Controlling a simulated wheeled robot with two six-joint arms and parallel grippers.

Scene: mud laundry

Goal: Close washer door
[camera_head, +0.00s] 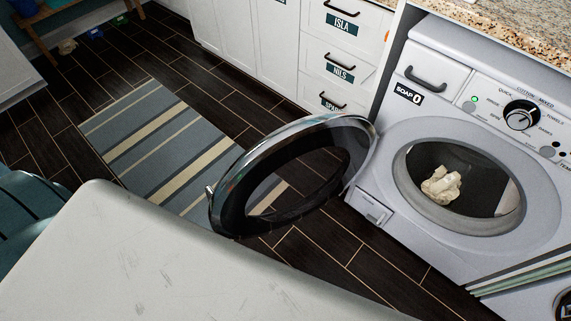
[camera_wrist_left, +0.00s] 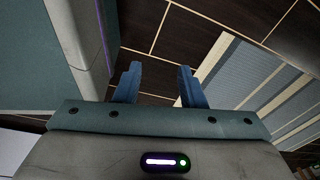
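The washer (camera_head: 410,155) stands at the right in the head view. Its round door (camera_head: 228,200) is swung wide open to the left, with a dark glass centre and a shiny rim. The drum opening (camera_head: 478,180) is uncovered, and a cream cloth (camera_head: 441,186) lies inside. My left gripper (camera_wrist_left: 160,78) shows in the left wrist view, its two blue fingers apart with nothing between them, above the floor. It is not in the head view, and the washer is not in the left wrist view. My right gripper is in neither view.
A striped rug (camera_head: 165,140) lies on the dark tiled floor (camera_head: 330,255) left of the door and also shows in the left wrist view (camera_wrist_left: 235,80). White cabinets (camera_head: 275,50) line the back. A granite counter (camera_head: 500,28) lies above the washer.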

